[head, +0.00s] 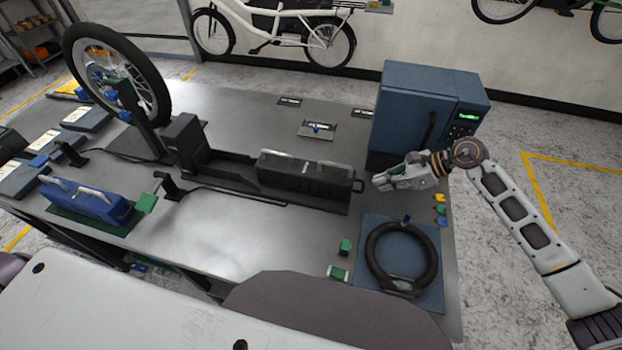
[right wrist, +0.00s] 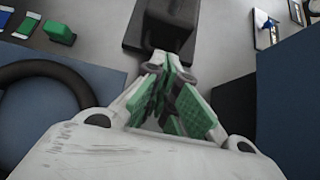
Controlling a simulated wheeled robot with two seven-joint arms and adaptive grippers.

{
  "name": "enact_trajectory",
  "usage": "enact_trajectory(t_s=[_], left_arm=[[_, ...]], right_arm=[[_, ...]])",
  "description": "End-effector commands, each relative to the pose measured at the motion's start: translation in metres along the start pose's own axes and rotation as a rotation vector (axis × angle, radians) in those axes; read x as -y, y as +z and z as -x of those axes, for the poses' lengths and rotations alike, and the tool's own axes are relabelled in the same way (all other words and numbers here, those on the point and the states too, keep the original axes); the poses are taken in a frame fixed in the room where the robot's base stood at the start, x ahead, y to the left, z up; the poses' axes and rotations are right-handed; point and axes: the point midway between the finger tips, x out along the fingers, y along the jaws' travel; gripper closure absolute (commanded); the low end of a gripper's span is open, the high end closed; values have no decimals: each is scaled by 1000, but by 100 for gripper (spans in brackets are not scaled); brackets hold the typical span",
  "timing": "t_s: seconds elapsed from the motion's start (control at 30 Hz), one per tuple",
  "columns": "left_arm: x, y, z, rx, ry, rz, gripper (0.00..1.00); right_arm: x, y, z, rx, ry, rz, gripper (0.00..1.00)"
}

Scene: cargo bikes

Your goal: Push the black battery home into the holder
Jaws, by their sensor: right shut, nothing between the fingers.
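The black battery (head: 305,172) lies lengthwise in the right part of the long black holder (head: 232,168) on the metal bench. Bare holder shows between the battery's left end and the upright block (head: 186,142) at the holder's left end. My right gripper (head: 380,182) is shut and empty, just right of the battery's handle end, pointing at it. A small gap seems to show there. In the right wrist view the closed fingertips (right wrist: 172,68) are just below the dark battery end (right wrist: 160,28); contact cannot be told. My left gripper is not in view.
A blue cabinet (head: 408,118) stands close behind my right gripper. A blue mat (head: 366,288) with a black ring (head: 373,252) lies in front of it. A blue battery-like pack (head: 88,202) and a wheel (head: 150,100) are at left.

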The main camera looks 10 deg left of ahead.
Motion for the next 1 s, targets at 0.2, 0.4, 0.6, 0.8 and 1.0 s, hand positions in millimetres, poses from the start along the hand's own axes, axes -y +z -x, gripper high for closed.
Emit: enact_trajectory(t_s=[0.2, 0.4, 0.6, 0.8, 1.0], left_arm=[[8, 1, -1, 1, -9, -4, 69], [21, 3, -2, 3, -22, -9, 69], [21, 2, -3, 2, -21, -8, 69], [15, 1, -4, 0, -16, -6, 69], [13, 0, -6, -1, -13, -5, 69]], right_arm=[[0, 4, -4, 1, 1, 0, 100], [0, 7, -8, 1, 1, 0, 100], [0, 10, -12, 1, 1, 0, 100], [0, 14, -15, 1, 0, 0, 100], [0, 17, -18, 1, -1, 0, 100]])
